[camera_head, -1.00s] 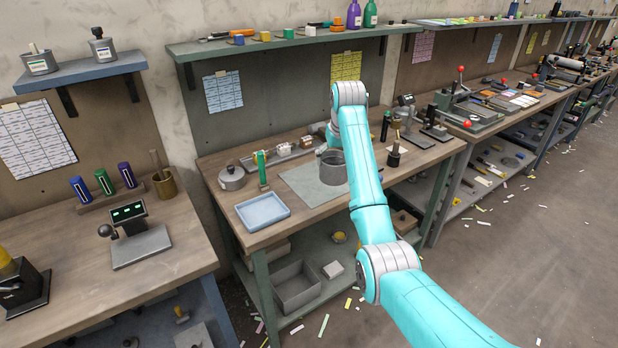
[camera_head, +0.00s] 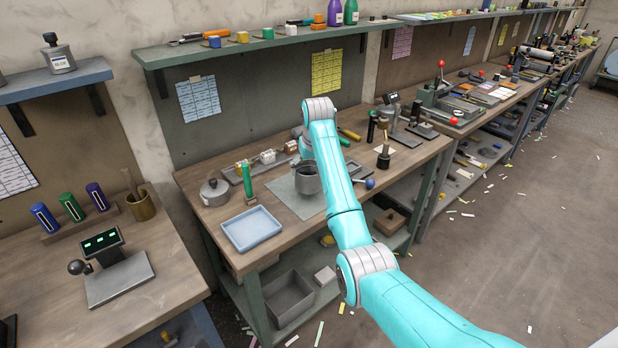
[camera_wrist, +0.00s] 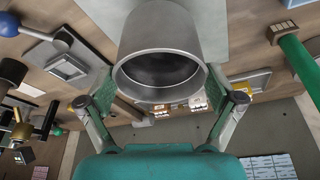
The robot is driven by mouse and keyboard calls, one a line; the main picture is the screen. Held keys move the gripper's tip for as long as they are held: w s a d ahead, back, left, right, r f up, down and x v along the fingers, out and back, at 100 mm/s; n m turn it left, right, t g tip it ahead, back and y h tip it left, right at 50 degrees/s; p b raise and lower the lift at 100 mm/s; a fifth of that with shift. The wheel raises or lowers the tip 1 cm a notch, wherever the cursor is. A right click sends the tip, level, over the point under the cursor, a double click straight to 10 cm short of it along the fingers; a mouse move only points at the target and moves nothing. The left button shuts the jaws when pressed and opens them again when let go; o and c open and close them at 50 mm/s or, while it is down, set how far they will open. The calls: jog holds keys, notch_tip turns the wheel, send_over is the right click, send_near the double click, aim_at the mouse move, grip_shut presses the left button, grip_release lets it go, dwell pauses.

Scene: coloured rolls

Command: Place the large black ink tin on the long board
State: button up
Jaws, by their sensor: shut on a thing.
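My gripper (camera_wrist: 160,88) is shut on a large grey metal tin (camera_wrist: 160,35), one finger on each side of its wall. In the wrist view its round mouth faces the camera and its inside is dark. In the head view the tin (camera_head: 308,180) is over or on a pale grey mat (camera_head: 285,198) on the middle bench; I cannot tell if it touches. My arm partly covers it there, and the fingers are hidden. A long, narrow strip with small white blocks (camera_head: 230,177) lies behind the mat; I cannot tell if it is the long board.
A blue ball knob (camera_head: 370,183) is right of my arm. A long shelf (camera_head: 250,45) hangs above the bench.

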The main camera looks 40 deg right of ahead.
jog(key=shift+f, duration=1.65)
jog(key=o, duration=1.4)
jog(key=shift+f, duration=0.15)
jog(key=shift+o, duration=0.5)
